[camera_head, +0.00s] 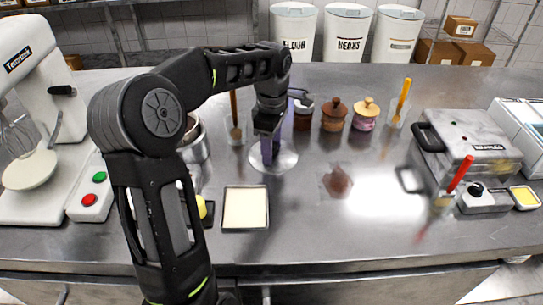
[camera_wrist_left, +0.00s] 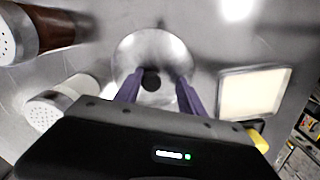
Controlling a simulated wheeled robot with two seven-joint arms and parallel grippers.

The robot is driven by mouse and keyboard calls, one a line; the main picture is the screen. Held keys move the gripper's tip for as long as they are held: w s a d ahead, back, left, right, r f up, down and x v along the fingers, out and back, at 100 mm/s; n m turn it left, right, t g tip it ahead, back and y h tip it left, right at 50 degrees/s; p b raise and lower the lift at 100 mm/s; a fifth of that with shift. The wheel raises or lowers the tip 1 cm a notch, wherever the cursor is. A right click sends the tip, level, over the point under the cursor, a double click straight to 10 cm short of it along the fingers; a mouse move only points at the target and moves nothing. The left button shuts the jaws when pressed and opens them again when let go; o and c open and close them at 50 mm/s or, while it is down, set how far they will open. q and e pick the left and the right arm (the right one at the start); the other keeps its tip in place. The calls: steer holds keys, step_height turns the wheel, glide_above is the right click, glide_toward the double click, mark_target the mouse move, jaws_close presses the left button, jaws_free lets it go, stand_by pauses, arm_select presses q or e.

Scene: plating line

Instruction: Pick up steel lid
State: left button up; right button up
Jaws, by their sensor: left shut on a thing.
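The steel lid (camera_head: 287,160) is a shiny round disc near the middle of the counter in the head view. In the left wrist view the lid (camera_wrist_left: 152,47) lies below my gripper, with a dark round knob (camera_wrist_left: 151,80) at its centre. My left gripper (camera_head: 268,155) reaches down over the lid from above. Its purple fingers, also seen in the left wrist view (camera_wrist_left: 158,84), stand on either side of the knob and are shut on it. I cannot tell whether the lid touches the counter. My right gripper is not in view.
A square cream-filled tray (camera_head: 245,229) lies in front of the lid. A wooden-lidded jar (camera_head: 334,117) and several other containers stand behind and right. A mixer (camera_head: 30,110) is at left, a metal press (camera_head: 470,145) at right. The counter's middle right is mostly clear.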

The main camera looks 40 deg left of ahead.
arm_select(q)
steer(key=shift+f, duration=0.35)
steer(key=c, duration=0.3)
steer(key=shift+r, duration=0.3)
jaws_close()
step_height(320, 180, up, 4)
steer(key=shift+w+a+r, duration=0.1)
steer(key=shift+w+r, duration=0.05)
steer(key=shift+r, duration=0.1)
step_height(320, 180, up, 4)
steer(key=p, duration=0.2)
steer(key=shift+p, duration=0.35)
steer(key=shift+r+p, duration=0.55)
steer(key=shift+r, duration=0.1)
